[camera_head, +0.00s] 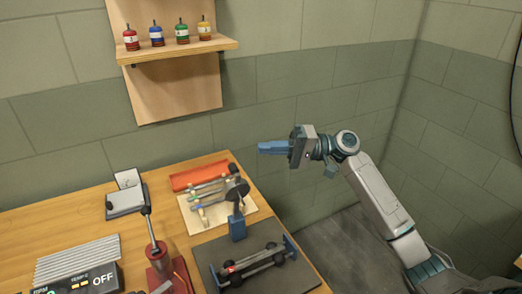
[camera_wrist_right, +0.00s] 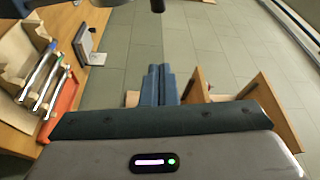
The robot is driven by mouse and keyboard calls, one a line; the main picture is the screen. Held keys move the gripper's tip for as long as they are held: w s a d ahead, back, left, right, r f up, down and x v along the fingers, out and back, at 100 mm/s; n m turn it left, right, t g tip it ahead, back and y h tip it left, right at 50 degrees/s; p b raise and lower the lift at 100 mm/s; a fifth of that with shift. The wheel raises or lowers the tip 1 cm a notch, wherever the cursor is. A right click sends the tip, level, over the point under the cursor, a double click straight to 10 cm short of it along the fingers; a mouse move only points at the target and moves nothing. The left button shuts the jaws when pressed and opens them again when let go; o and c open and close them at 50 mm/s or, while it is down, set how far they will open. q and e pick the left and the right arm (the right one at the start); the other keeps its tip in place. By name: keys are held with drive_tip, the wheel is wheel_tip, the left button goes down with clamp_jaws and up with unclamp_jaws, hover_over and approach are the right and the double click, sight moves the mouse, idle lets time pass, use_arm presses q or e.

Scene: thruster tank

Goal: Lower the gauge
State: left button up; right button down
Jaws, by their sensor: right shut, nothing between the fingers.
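I cannot tell for sure which thing is the gauge. A dark, round-headed piece on a blue stand (camera_head: 237,226) is at the back right of the table, and its dark head (camera_head: 237,189) may be a gauge face. My right gripper (camera_head: 260,148) has blue fingers and is shut and empty. It is in the air above and behind the table's back right corner, apart from everything, pointing left. In the right wrist view its shut fingers (camera_wrist_right: 160,70) hold nothing. My left gripper is not in view.
A wooden rack of rods (camera_head: 212,214) and an orange tray (camera_head: 200,175) are near the table's back edge. A rod device on a dark mat (camera_head: 213,258), a red-based lever (camera_head: 160,263) and a display box (camera_head: 85,283) are nearer. A shelf (camera_head: 190,50) holds several small bottles.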

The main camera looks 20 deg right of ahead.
sight(234, 193)
drive_tip(key=r+p+x, duration=0.1)
drive_tip(key=p+x, duration=0.3)
drive_tip(key=x, duration=0.5)
drive_tip(key=s, duration=0.1)
drive_tip(key=s+f+p, duration=0.1)
drive_tip(key=s+p, duration=0.1)
drive_tip(key=s, duration=0.1)
drive_tip(key=shift+d+f, duration=0.2)
drive_tip(key=shift+f, duration=0.15)
